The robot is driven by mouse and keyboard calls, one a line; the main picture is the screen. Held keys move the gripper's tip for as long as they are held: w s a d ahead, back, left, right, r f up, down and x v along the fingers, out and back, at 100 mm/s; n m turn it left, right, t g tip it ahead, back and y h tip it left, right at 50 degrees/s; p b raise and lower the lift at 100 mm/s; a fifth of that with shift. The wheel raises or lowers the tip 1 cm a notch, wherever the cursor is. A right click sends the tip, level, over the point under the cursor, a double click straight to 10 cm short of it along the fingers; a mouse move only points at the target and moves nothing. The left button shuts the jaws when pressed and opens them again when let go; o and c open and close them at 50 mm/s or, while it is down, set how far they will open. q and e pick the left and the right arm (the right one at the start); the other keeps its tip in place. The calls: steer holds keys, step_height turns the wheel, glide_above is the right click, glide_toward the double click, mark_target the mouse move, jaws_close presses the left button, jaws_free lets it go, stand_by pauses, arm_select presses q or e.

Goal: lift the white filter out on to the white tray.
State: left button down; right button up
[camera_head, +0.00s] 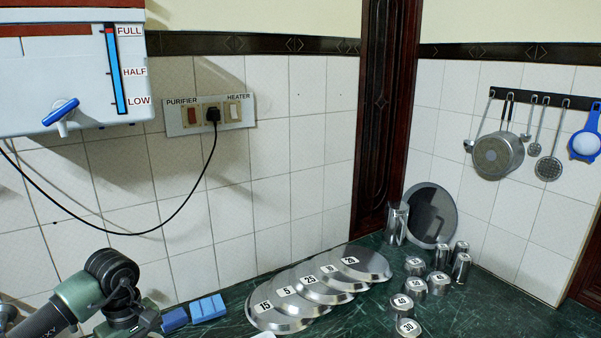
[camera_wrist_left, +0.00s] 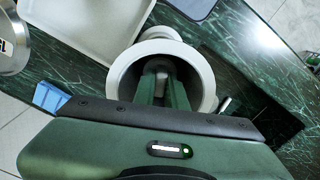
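In the left wrist view, a white round, hollow piece with a wide rim (camera_wrist_left: 202,72) stands in the middle. My left gripper (camera_wrist_left: 164,82) reaches down into it with two green fingers. The fingers are apart, and a small pale grey piece (camera_wrist_left: 161,78) shows between them. I cannot tell whether they touch it, or which of these white parts is the filter. The white tray (camera_wrist_left: 78,38) lies beside the round piece, at the upper left, and its visible part is empty. In the head view my left arm is at the lower left; its fingertips are out of view. My right gripper is not in view.
Blue blocks (camera_head: 207,308) lie near my left arm. Numbered metal lids (camera_head: 310,285) and metal canisters (camera_head: 414,266) stand on the green counter. The purifier (camera_head: 70,75) hangs on the wall, its cable (camera_head: 150,233) sagging below. A dark recess (camera_wrist_left: 262,112) lies right of the round piece.

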arm_select(q)
step_height(320, 180, up, 25)
steer(key=p, duration=1)
stand_by(1.4)
stand_by(0.5)
